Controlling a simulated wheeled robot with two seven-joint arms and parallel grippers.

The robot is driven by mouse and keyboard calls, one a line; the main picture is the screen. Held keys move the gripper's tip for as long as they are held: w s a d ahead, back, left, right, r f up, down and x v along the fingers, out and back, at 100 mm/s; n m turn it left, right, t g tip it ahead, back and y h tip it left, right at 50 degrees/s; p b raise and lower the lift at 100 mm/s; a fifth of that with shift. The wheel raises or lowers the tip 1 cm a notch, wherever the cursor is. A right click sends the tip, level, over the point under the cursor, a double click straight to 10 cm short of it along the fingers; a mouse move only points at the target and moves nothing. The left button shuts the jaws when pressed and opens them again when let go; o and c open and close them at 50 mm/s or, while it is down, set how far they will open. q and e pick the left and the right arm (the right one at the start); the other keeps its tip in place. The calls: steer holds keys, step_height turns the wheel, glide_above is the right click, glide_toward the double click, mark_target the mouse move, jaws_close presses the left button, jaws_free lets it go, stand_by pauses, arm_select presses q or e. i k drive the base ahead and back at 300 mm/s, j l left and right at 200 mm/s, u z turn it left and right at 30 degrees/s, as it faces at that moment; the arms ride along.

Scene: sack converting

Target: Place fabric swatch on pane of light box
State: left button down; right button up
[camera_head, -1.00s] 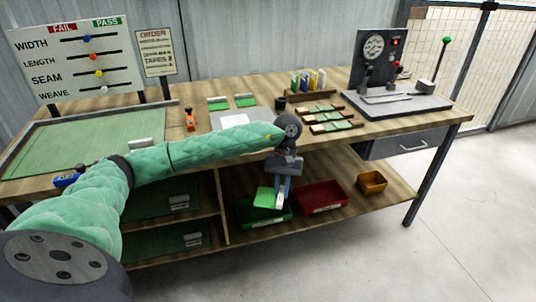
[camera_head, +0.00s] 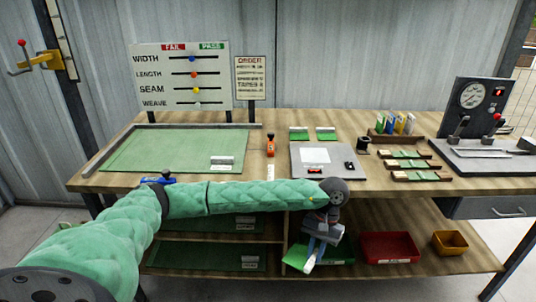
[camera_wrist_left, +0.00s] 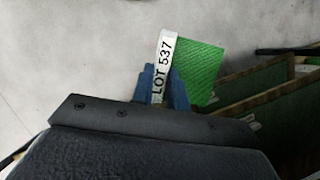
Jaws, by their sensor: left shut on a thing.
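My left gripper (camera_head: 318,237) hangs in front of the bench, below the level of its top, and is shut on the fabric swatch. In the left wrist view the swatch (camera_wrist_left: 202,72) is a green woven piece with a white strip marked LOT 537, held between the blue fingertips (camera_wrist_left: 163,88). In the head view its white strip (camera_head: 311,258) shows, but its green cloth is hard to tell from the green bin behind. The light box (camera_head: 340,178) is a grey slab on the bench top with a bright white pane (camera_head: 315,155); the pane is bare. My right gripper is out of view.
Two green-and-white pieces (camera_head: 312,135) lie behind the light box. An orange bottle (camera_head: 270,146) stands left of it, and racks (camera_head: 412,165) lie right. The bench's front edge is between my gripper and the pane. A red bin (camera_head: 390,247) sits on the lower shelf.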

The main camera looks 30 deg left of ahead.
mark_target(314, 155)
steer(key=i+l+u, duration=0.15)
steer(key=u, duration=0.25)
steer(key=l+u, duration=0.35)
steer(key=i+l+u, duration=0.1)
steer(key=l+u, duration=0.3)
